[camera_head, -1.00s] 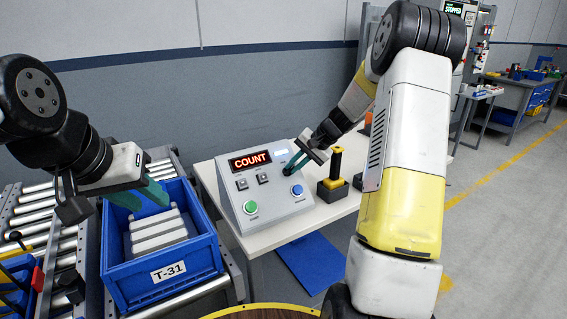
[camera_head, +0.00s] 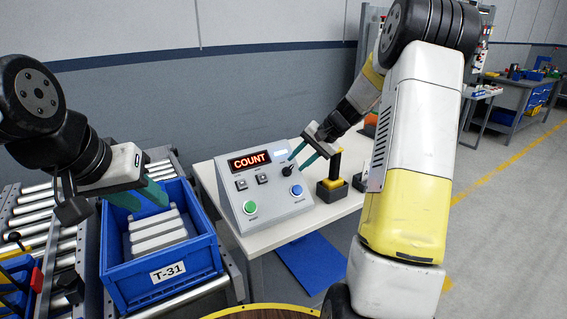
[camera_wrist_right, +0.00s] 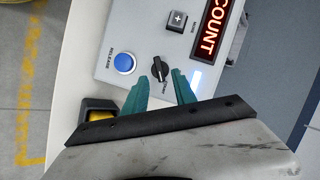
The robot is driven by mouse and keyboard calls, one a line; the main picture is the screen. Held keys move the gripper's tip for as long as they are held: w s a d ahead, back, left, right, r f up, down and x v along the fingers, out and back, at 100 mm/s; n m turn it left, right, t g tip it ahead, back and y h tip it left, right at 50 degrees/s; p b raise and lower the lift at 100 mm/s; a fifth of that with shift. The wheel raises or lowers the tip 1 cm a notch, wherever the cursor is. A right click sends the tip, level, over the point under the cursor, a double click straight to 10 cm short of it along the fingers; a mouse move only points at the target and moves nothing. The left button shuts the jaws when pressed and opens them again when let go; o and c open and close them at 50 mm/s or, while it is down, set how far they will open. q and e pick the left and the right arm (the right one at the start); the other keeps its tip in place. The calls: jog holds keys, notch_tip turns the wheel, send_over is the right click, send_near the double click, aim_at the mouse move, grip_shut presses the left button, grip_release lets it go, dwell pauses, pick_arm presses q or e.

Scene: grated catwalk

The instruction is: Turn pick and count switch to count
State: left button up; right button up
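The grey control box (camera_head: 270,208) stands on the white table, its red display (camera_head: 249,161) reading COUNT. The black rotary switch (camera_head: 287,171) is on its upper right face; the right wrist view shows its knob (camera_wrist_right: 160,69) clear of my fingers, with a small label beside it too small to read fully. My right gripper (camera_head: 299,163) has its teal fingers apart and empty; in the right wrist view the open fingertips (camera_wrist_right: 160,80) are just short of the knob. My left gripper (camera_head: 146,197) hangs over the blue bin with its teal fingers apart.
The blue bin (camera_head: 160,290) marked T-31 holds grey bars on the roller conveyor. A blue button (camera_head: 296,190) and green button (camera_head: 250,207) sit on the box face. A yellow-black post (camera_head: 335,168) stands right of the box, near my right gripper.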

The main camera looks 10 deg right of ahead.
jog(key=shift+v, duration=2.05)
jog(key=shift+s, duration=0.1)
